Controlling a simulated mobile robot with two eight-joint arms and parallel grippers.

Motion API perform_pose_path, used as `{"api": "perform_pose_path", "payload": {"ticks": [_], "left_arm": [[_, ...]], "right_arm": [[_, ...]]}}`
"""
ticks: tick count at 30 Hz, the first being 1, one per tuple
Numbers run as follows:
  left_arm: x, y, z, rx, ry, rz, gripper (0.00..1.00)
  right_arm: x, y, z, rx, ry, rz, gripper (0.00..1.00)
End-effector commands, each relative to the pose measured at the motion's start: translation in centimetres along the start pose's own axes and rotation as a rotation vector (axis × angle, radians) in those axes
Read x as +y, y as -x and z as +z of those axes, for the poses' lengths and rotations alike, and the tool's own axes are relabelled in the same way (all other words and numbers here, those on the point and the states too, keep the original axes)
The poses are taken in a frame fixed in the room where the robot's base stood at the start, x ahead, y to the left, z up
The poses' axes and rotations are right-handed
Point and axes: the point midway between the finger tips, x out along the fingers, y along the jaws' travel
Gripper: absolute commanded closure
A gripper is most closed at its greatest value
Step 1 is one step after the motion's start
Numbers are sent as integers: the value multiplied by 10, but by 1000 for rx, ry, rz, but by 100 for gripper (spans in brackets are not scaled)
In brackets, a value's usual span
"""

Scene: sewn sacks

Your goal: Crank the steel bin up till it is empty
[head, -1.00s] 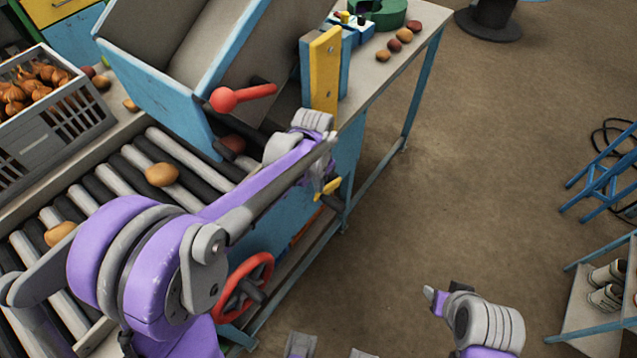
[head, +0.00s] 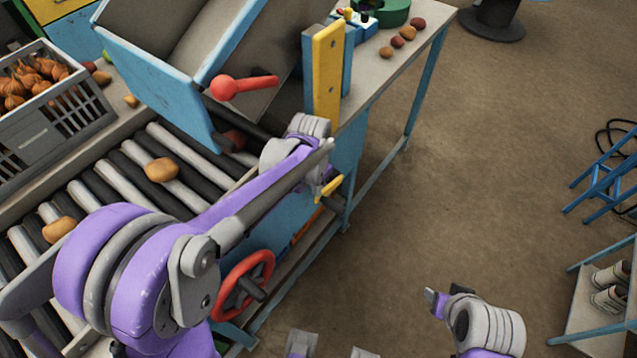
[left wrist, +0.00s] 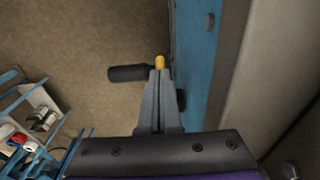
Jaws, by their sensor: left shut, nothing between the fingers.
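The steel bin (head: 170,92), blue outside and bare grey inside, is tipped above the roller conveyor. The part of its inside that shows holds nothing; its deepest part is out of view. My left gripper (head: 328,180) is beside the bench's right side, partly hidden by its own wrist. A yellow-tipped part (head: 332,186) and a dark handle (head: 334,203) show by it. In the left wrist view my closed fingers (left wrist: 159,80) point at the yellow end (left wrist: 160,62), with the black handle grip (left wrist: 128,73) beside them. My right gripper (head: 437,300) hangs over bare floor.
Brown potatoes (head: 162,169) lie on the rollers (head: 124,182), with a reddish one (head: 234,140) under the bin. A red-knobbed lever (head: 223,88), yellow post (head: 326,72) and red handwheel (head: 243,283) stand close to my left arm. An onion crate (head: 52,130) is left.

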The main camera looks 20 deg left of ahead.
Motion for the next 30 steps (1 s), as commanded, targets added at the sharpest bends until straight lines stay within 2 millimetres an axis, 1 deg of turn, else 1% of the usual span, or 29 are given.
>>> {"api": "perform_pose_path", "payload": {"ticks": [7, 9, 15, 18, 21, 24, 30], "left_arm": [[0, 40, -16, 1, 0, -1, 100], [0, 54, -10, 0, 1, 0, 100], [0, 94, -3, -1, 2, 0, 100], [0, 109, 0, -1, 2, 0, 100], [0, 120, 1, -1, 2, 0, 100], [0, 128, 2, -1, 2, 0, 100], [0, 131, 3, -1, 1, 0, 100]], "right_arm": [[0, 25, -19, 12, 0, 0, 50], [0, 22, -17, 11, 0, 0, 50], [0, 24, -18, 12, 0, 0, 50], [0, 25, -18, 12, 0, 0, 50], [0, 25, -19, 13, 0, 0, 50], [0, 26, -19, 13, 0, 0, 50], [0, 26, -20, 13, 0, 0, 50]]}}
